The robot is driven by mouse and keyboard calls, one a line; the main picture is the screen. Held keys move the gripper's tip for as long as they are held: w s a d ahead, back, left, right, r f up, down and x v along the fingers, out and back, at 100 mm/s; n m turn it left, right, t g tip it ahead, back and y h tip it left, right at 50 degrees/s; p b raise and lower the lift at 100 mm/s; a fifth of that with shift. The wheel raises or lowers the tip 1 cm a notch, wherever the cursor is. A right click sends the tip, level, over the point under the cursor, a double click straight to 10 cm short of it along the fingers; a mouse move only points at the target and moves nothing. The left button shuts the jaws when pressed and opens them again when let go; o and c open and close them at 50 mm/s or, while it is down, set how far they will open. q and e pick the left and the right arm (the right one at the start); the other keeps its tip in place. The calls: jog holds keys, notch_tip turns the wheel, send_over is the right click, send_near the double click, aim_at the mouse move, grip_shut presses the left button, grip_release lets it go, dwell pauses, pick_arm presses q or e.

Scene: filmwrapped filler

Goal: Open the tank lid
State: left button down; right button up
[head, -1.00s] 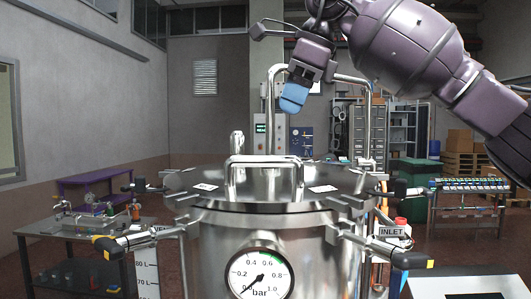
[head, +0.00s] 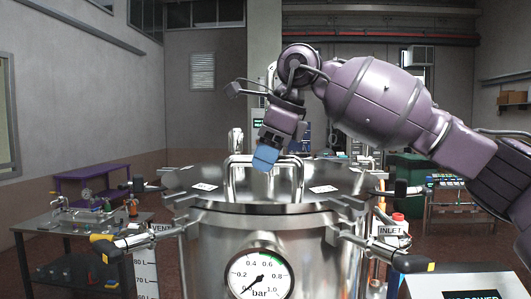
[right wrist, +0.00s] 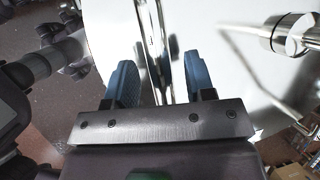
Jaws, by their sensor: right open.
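The steel tank (head: 205,235) stands in front of me with its round lid (head: 325,178) lying flat and closed on top. An arched metal handle (head: 298,180) rises from the lid. My right gripper (head: 264,160), with blue fingers, is at the top of this handle, pointing down and partly hiding it. In the right wrist view my right gripper (right wrist: 161,78) is open, and the handle's shiny bar (right wrist: 158,35) runs between its two fingers. I cannot tell whether a finger touches the bar. My left gripper is not in view.
Black-ended clamps (head: 105,247) stick out around the lid's rim. A pressure gauge (head: 260,278) faces me, its needle near zero. A tall bent pipe (head: 370,136) stands behind the lid. A bench with equipment (head: 75,225) is at left.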

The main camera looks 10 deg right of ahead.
jog(key=shift+c, duration=0.4)
grip_shut()
jog(key=w+r, duration=0.2)
jog(key=r, duration=0.6)
jog(key=w+d+r, duration=0.1)
jog(key=w+r, duration=0.2)
jog(key=r, duration=0.5)
jog(key=shift+w, duration=0.2)
jog(key=shift+d, duration=0.15)
